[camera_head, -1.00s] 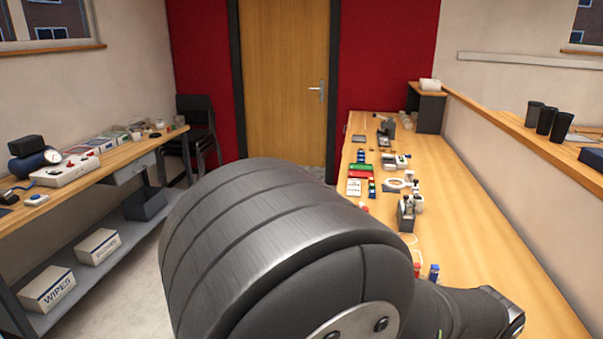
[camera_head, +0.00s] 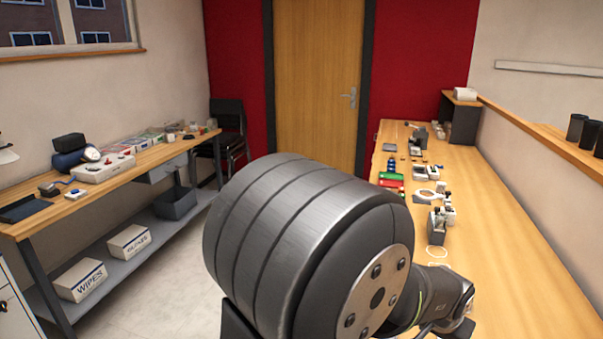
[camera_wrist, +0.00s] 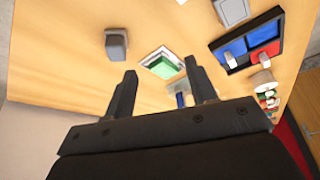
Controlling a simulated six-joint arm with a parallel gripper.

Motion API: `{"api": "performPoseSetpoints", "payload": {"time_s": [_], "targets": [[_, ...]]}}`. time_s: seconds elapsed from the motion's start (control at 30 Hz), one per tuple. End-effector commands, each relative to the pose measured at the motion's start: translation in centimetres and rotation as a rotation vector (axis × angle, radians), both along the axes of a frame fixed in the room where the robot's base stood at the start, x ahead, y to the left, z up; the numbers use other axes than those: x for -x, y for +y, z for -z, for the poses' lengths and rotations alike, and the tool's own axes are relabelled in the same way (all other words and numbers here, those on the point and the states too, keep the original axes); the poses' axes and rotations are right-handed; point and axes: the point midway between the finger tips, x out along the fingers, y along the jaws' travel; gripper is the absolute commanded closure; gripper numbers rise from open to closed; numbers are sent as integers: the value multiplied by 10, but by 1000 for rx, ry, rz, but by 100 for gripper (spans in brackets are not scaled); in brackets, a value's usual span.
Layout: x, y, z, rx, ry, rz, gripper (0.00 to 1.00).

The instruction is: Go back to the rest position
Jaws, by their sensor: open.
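My gripper (camera_wrist: 160,68) shows in the wrist view with its two dark fingers spread apart and nothing between them. Beyond the fingertips is the wooden bench top (camera_wrist: 60,60), with a green block in a pale frame (camera_wrist: 163,63) and a grey block (camera_wrist: 116,44) on it. In the head view my large grey arm link covers the lower middle. It hides part of the floor and the near left edge of the right bench (camera_head: 520,270). The gripper's fingers cannot be made out there.
A tray with blue and red sections (camera_wrist: 248,46) lies at the upper right of the wrist view. Small devices, including a grey one (camera_head: 437,226), line the left side of the right bench, whose near right part is clear. The left bench (camera_head: 110,185) holds a white control box (camera_head: 103,168).

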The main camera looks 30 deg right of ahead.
Motion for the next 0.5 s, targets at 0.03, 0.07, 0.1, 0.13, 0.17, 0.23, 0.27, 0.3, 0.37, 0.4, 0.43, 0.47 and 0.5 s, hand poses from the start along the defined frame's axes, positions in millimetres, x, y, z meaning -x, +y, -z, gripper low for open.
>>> {"api": "performPoseSetpoints", "payload": {"time_s": [0.03, 0.07, 0.1, 0.13, 0.17, 0.23, 0.27, 0.3, 0.37, 0.4, 0.43, 0.47, 0.5], "targets": [[-11, 2, 2, -1, 1, -22, 48], [-17, 3, 3, -1, 0, -31, 48], [-25, 5, 4, -1, 0, -47, 48], [-31, 6, 5, -1, 1, -57, 48], [-36, 8, 6, -2, 1, -67, 48], [-49, 11, 9, -2, 0, -92, 48], [-55, 13, 9, -2, 1, -104, 48], [-63, 15, 11, -2, 0, -117, 48], [-74, 19, 13, -2, 1, -139, 48], [-82, 21, 14, -2, 1, -153, 48], [-87, 24, 15, -1, 0, -164, 48], [-93, 26, 16, -1, 0, -175, 48], [-100, 28, 17, -2, 1, -189, 48]]}}
